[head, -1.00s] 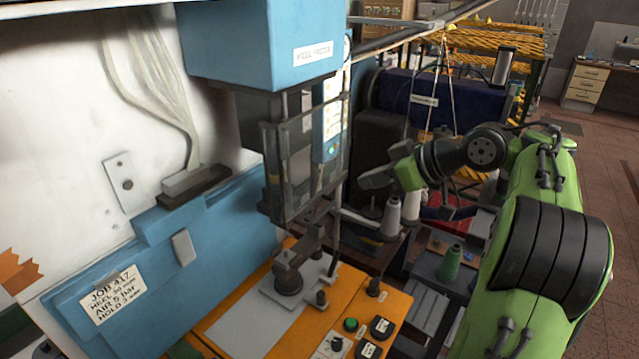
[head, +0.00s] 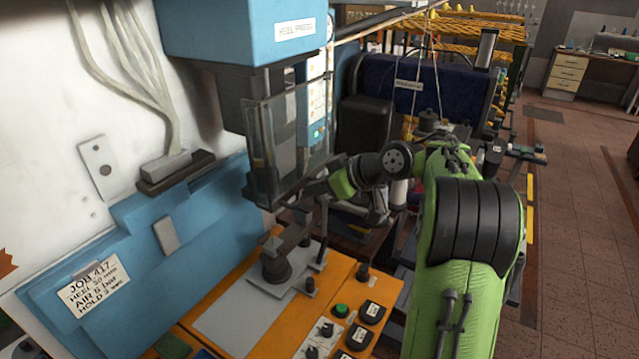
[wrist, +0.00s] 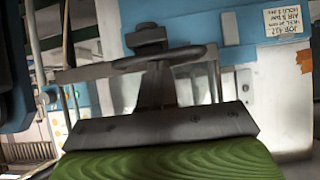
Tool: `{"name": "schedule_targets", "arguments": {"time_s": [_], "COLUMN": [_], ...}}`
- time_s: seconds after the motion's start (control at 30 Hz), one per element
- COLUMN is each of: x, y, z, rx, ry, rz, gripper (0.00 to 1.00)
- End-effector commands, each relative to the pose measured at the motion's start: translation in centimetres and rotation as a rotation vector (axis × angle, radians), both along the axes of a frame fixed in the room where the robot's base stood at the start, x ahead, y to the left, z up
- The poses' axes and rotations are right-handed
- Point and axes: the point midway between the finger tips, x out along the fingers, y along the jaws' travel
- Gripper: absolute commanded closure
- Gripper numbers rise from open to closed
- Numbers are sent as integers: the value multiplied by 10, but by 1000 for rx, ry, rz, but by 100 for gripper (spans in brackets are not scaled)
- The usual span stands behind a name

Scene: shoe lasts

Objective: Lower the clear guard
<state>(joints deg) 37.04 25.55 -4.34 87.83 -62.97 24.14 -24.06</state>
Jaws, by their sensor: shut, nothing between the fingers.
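The clear guard (head: 285,145) is a see-through panel in a dark frame. It hangs in front of the press head, below the blue housing, and its lower edge is well above the machine bed. My gripper (head: 308,190) is at the right of the guard's lower part in the head view, close to its lower edge; whether they touch cannot be told. In the wrist view my gripper (wrist: 155,92) is shut and empty, pointing up the picture. A dark bar (wrist: 95,70) crosses by the fingertips; I cannot tell for sure that it is the guard's edge.
The orange bed (head: 240,345) has a grey plate (head: 235,315), a dark post (head: 275,265) and several buttons including a green one (head: 341,310). A blue panel with a job card (head: 92,285) is at left. Spools and racks stand behind my arm. The floor at right is clear.

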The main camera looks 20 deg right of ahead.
Motion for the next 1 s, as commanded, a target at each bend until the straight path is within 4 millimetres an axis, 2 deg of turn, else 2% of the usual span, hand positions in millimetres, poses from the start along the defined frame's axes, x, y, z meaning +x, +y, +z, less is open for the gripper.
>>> {"name": "schedule_targets", "arguments": {"time_s": [0.2,0.37,0.47,0.8,1.0], "x": [0,0,0,0,0], "y": [0,0,0,0,0], "z": [-3,-24,-49,-151,-196], "rx": [0,1,2,2,1], "ry": [0,0,1,3,2], "rz": [0,-1,-2,0,0], "gripper": [100,100,100,100,100]}}
